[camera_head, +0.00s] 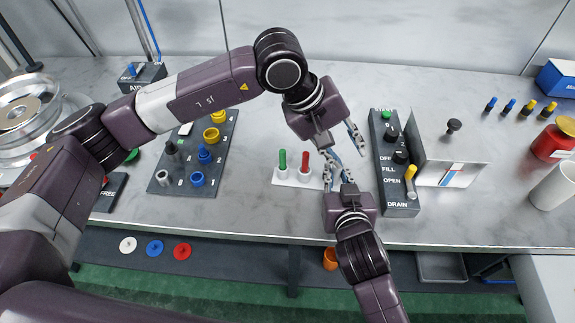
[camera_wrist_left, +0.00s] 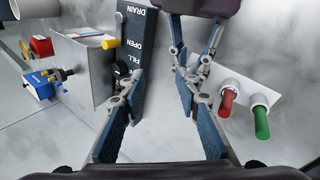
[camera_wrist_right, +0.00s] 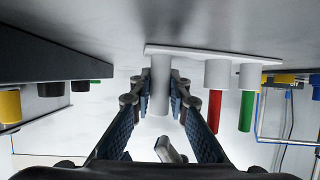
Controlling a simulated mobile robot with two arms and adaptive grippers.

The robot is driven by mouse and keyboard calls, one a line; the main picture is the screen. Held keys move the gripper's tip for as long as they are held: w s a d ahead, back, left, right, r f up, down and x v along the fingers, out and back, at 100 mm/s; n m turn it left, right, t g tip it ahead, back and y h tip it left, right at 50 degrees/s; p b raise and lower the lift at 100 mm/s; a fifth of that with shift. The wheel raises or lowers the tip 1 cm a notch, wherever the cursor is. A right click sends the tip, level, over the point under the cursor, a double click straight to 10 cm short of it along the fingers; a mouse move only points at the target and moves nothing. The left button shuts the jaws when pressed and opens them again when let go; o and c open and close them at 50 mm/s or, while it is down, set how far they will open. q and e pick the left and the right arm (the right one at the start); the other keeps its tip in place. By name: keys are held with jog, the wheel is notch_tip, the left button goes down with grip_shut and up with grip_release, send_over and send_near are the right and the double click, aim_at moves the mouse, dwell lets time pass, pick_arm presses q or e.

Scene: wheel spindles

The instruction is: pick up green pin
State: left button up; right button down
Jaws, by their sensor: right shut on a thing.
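The green pin (camera_head: 282,159) stands upright in a white holder (camera_head: 290,182) on the counter, left of the red pin (camera_head: 305,161). The green pin also shows in the left wrist view (camera_wrist_left: 261,122) and the right wrist view (camera_wrist_right: 247,110). My left gripper (camera_head: 341,147) is open and empty above the counter, right of the holder and close to my right gripper. A grey piece between the right fingers is unclear.
A dark valve panel (camera_head: 398,195) and a metal box (camera_head: 445,160) stand right of the grippers. A dark board (camera_head: 163,175) with knobs and rings lies left of the holder. The counter behind the holder is clear.

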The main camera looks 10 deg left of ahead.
pick_arm(q)
jog(key=s+d+r+n+t+h, duration=0.2)
jog(key=s+d+r+n+h, duration=0.4)
jog(key=s+d+n+h, duration=0.35)
jog(key=a+f+n+t+y, duration=0.2)
jog(key=a+n+t, duration=0.95)
jog(key=a, duration=0.45)
jog(key=n+t+y, duration=0.2)
jog(key=n+y, duration=0.6)
jog(key=y, duration=0.1)
send_near(281, 161)
jog(key=shift+s+a+r, duration=0.3)
jog(key=shift+s+a, duration=0.05)
jog(key=shift+s, duration=0.15)
jog(key=shift+a+f, duration=0.1)
jog(key=shift+w, duration=0.55)
jog(key=shift+d+x, duration=0.2)
jog(key=shift+x, duration=2.05)
jog(key=shift+d+x, duration=0.15)
jog(key=shift+x, duration=1.4)
jog(key=shift+d+x, duration=0.15)
jog(key=shift+x, duration=1.45)
